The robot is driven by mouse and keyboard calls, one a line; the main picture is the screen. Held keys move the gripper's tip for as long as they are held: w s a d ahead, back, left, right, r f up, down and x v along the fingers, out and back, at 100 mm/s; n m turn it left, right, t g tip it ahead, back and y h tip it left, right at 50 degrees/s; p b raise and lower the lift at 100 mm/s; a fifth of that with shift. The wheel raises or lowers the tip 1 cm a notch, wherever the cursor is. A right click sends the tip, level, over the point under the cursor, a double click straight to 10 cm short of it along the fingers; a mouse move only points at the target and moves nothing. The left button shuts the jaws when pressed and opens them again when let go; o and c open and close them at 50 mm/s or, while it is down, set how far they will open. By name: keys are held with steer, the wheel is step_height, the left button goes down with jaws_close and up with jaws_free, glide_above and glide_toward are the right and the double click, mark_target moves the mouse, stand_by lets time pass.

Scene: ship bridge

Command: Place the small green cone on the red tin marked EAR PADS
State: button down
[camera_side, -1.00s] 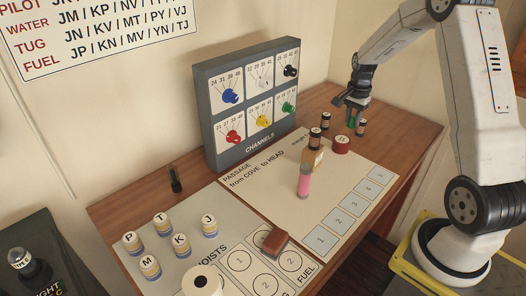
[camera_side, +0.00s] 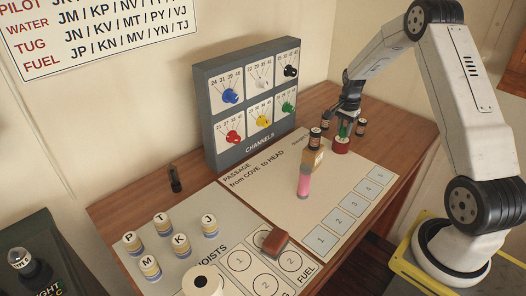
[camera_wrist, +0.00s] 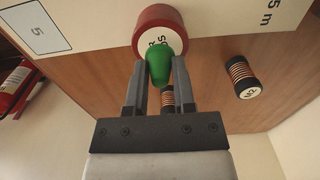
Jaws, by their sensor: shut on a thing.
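My gripper (camera_side: 346,116) is shut on the small green cone (camera_side: 344,130) over the far right of the desk. I cannot tell whether the cone touches the tin's lid.
The grey channels box (camera_side: 257,147) rises behind. Numbered squares (camera_side: 338,222) in front are clear.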

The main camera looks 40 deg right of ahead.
mark_target(344, 127)
steer(key=shift+f, duration=0.6)
steer(key=shift+f, duration=0.1)
steer(key=shift+c, duration=2.2)
jaws_free()
step_height(344, 127, up, 12)
